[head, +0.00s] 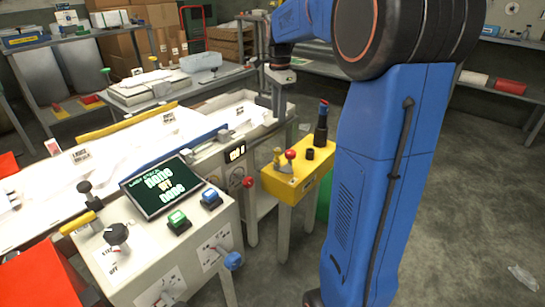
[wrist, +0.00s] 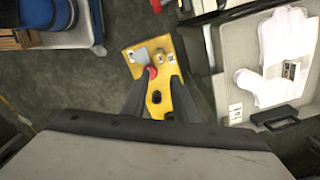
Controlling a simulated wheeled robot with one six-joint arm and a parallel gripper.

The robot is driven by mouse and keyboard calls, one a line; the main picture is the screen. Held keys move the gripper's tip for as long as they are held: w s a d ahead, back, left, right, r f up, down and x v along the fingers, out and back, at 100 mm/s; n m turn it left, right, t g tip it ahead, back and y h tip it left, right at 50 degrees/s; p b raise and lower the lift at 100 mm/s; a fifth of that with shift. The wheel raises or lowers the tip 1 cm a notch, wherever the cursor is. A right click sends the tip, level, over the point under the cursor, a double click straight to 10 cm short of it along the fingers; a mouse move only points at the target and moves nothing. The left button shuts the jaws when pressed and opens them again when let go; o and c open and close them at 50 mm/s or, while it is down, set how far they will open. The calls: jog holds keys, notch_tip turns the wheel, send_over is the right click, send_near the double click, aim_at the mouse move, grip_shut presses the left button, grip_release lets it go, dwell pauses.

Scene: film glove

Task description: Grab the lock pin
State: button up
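A yellow box on a stand (head: 315,179) carries a red ball-headed piece (head: 290,155), which looks like the lock pin. A small brass piece (head: 277,157) stands to its left and a short black cylinder (head: 310,154) to its right. In the wrist view the red ball (wrist: 152,72) shows on the yellow top (wrist: 130,60), beside a grey plate, close to the line between my fingertips. My gripper (wrist: 160,80) is open, its fingers apart with nothing held. In the head view my gripper (head: 277,101) hangs behind and above the yellow box.
A dark bottle-like thing with a red top (head: 321,125) stands at the box's far right. A control desk with a green-lettered screen (head: 161,185) is at the left. A tray with white gloves (wrist: 236,70) lies right of the box in the wrist view.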

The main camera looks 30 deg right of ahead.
aim_at(277, 149)
notch_tip(277, 149, down, 12)
jog(key=shift+r, duration=0.1)
jog(key=shift+a+f, duration=0.15)
jog(key=shift+f, duration=1.2)
jog(key=shift+a+f, duration=0.1)
jog(key=shift+f, duration=1.2)
jog(key=c, duration=0.6)
